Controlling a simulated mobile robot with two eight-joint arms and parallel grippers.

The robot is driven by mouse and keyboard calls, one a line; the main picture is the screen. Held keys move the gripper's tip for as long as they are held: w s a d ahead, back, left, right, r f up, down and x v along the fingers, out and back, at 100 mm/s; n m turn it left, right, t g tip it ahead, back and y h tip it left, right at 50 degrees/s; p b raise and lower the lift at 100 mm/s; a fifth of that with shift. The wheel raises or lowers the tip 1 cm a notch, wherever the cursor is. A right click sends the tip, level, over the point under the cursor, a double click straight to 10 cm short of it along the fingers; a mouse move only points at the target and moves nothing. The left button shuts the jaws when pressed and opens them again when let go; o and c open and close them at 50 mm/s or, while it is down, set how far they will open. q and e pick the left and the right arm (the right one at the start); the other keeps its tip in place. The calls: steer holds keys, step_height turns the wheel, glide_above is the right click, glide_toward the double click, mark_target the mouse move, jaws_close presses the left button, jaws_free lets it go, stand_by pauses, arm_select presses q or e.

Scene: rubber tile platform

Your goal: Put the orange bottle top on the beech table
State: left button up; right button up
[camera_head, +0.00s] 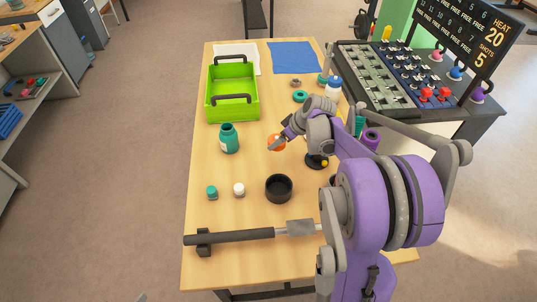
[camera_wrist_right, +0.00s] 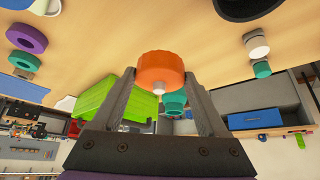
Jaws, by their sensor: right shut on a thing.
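The orange bottle top (camera_head: 276,142) is between the fingers of my right gripper (camera_head: 278,141), over the middle of the beech table (camera_head: 215,265). In the right wrist view, the orange bottle top (camera_wrist_right: 160,71) sits between the two fingertips of my right gripper (camera_wrist_right: 161,84), which is shut on it. Whether the top touches the table or hangs just above it, I cannot tell. My left gripper is not in view.
A teal bottle (camera_head: 229,139) stands left of the gripper, with a lime green crate (camera_head: 232,112) behind it. A black bowl (camera_head: 279,188), a white cap (camera_head: 239,189) and a teal cap (camera_head: 212,192) are nearer. A dark-handled tool (camera_head: 235,237) lies in front.

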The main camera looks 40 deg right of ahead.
steer(key=f, duration=0.5)
steer(key=shift+s+f, duration=0.25)
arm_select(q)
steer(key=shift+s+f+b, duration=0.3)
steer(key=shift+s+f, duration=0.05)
arm_select(e)
steer(key=shift+f, duration=2.1)
